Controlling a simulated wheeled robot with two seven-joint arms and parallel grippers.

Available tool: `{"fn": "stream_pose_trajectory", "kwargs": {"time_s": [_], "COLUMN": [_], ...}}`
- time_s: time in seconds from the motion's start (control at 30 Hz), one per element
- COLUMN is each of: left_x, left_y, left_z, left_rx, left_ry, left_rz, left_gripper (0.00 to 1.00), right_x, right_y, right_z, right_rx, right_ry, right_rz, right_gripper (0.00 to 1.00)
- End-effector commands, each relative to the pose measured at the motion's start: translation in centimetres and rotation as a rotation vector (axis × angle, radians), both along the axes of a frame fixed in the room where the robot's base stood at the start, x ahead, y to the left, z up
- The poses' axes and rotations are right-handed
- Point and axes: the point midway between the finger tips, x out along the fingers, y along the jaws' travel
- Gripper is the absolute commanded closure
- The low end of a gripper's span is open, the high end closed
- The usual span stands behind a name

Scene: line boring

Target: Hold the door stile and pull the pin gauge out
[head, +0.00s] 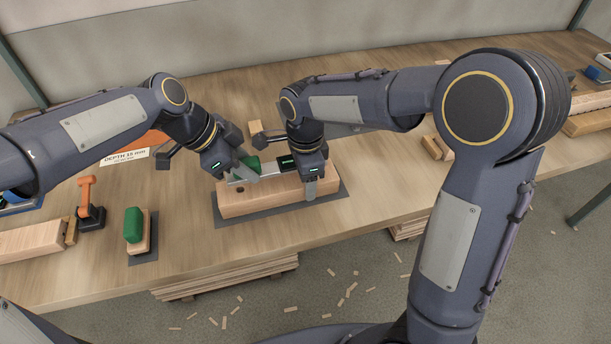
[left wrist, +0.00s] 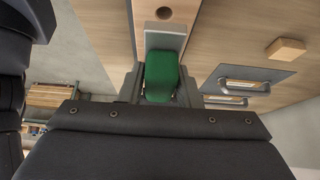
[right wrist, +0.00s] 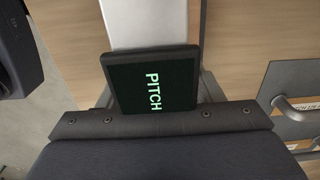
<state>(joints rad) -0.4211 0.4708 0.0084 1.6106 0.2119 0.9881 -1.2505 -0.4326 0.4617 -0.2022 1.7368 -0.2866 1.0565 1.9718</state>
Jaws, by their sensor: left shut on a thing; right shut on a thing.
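The door stile (head: 265,202) is a pale wooden block lying on a dark mat on the bench. A silver bar (head: 270,174), which looks like the pin gauge, lies along its top, with a green grip (head: 252,163) at the left and a black plate (head: 286,161) at the right. My left gripper (head: 240,176) is shut on the green grip, which also shows between its fingers in the left wrist view (left wrist: 161,75). My right gripper (head: 311,186) is shut at the black "PITCH" plate (right wrist: 152,85). Fingers hide how the pins sit; a hole shows in the stile (left wrist: 178,30).
A green block (head: 133,225) on a small wooden piece, an orange tool (head: 87,195) and a "DEPTH" card (head: 125,157) stand to the left. A small wood block (head: 255,126) is behind. The bench front between the mats is clear.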

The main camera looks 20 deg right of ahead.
Motion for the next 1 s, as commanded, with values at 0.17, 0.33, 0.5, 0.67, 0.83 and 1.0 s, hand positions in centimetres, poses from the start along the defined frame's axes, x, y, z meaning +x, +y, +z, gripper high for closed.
{"fn": "stream_pose_trajectory", "kwargs": {"time_s": [0.17, 0.33, 0.5, 0.67, 0.83, 1.0], "left_x": [0.0, 0.0, 0.0, 0.0, 0.0, 0.0], "left_y": [-0.1, -0.2, -0.2, -0.2, -0.3, -0.4], "left_z": [1.2, 2.2, 3.1, 4.1, 5.0, 5.9], "left_rx": [-0.006, -0.008, -0.01, -0.013, -0.015, -0.016], "left_ry": [-0.005, -0.008, -0.008, -0.01, -0.011, -0.012], "left_rz": [0.0, -0.001, -0.002, -0.001, -0.002, -0.004], "left_gripper": [1.0, 1.0, 1.0, 1.0, 1.0, 1.0], "right_x": [0.0, 0.0, 0.0, -0.1, -0.1, -0.2], "right_y": [-0.1, -0.1, -0.2, -0.2, -0.3, -0.4], "right_z": [0.0, -0.1, -0.2, -0.2, -0.4, -0.4], "right_rx": [-0.001, -0.002, -0.003, -0.005, -0.009, -0.01], "right_ry": [0.0, 0.001, 0.004, 0.005, 0.009, 0.012], "right_rz": [-0.001, -0.002, -0.003, -0.003, -0.004, -0.003], "right_gripper": [0.67, 0.67, 0.67, 0.67, 0.67, 0.67]}}
